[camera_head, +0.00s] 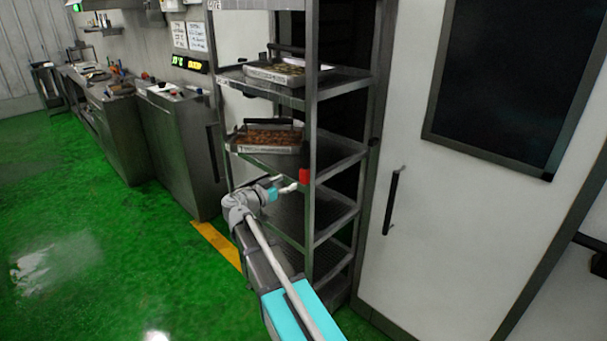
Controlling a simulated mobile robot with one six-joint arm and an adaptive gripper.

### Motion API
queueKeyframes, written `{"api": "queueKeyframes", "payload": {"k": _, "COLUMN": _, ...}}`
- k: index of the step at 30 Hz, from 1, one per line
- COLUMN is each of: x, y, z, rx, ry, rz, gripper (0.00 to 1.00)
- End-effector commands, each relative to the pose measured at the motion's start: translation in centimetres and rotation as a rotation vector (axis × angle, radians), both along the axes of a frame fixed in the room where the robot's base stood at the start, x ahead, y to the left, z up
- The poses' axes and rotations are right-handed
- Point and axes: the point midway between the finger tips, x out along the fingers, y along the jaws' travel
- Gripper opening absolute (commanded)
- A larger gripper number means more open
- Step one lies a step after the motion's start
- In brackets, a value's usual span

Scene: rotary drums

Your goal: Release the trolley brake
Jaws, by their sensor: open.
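The trolley (312,120) is a tall grey metal rack with several shelves, standing in front of me. A small red block (304,176) sits on its near post at mid height; it may be the brake, but I cannot tell for sure. My gripper (291,187) is just left of the red block, close to the post. It is open, and its fingers are small and hard to make out. I cannot tell whether it touches the block. No other brake part shows, and the foot of the trolley is partly hidden behind my arm.
Trays of food (268,142) stand on the middle and upper shelves. A white door with a dark handle (391,200) and dark window is close on the right. Steel cabinets (180,150) line the left wall. The green floor (110,250) at left is clear.

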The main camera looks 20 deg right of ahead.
Motion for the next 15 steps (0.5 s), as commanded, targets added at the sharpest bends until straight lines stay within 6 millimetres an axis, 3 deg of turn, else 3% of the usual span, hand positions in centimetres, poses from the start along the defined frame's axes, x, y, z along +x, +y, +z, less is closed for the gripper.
{"api": "queueKeyframes", "payload": {"k": 15, "x": 2.5, "y": -6.7, "z": 0.0, "rx": 0.000, "ry": 0.000, "rz": -0.001, "gripper": 0.77}}
